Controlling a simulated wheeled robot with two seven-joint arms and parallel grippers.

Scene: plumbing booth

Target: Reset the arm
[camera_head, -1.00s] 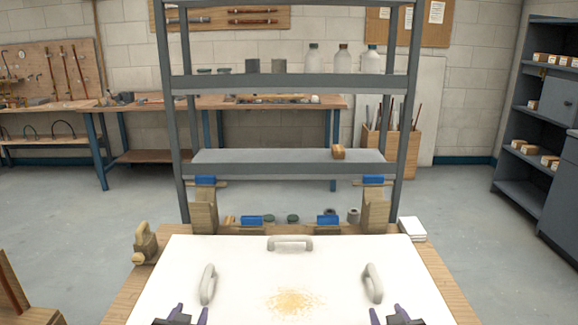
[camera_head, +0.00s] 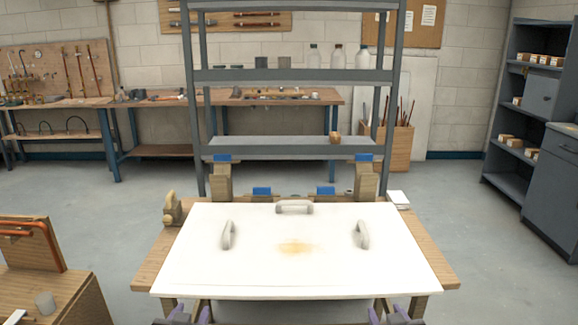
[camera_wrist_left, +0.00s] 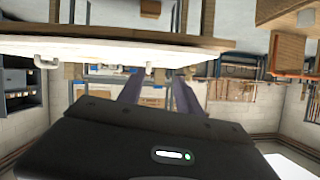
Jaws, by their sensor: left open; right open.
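My left gripper (camera_head: 188,315) shows at the bottom edge of the head view, left of centre, below the near edge of the white board. Its purple fingers are apart and empty; they also show in the left wrist view (camera_wrist_left: 158,92). My right gripper (camera_head: 397,315) shows at the bottom edge, right of centre, with its purple fingers apart and nothing between them. Both grippers are cut off by the frame and clear of the white board (camera_head: 220,275). The left wrist view appears upside down.
The white board lies on a wooden table (camera_head: 440,270). It bears three grey handles, at the left (camera_head: 228,235), back (camera_head: 294,207) and right (camera_head: 362,234), and a tan patch (camera_head: 295,248). A grey shelf rack (camera_head: 290,76) stands behind. A wooden stand (camera_head: 40,260) is at left. Floor at right is clear.

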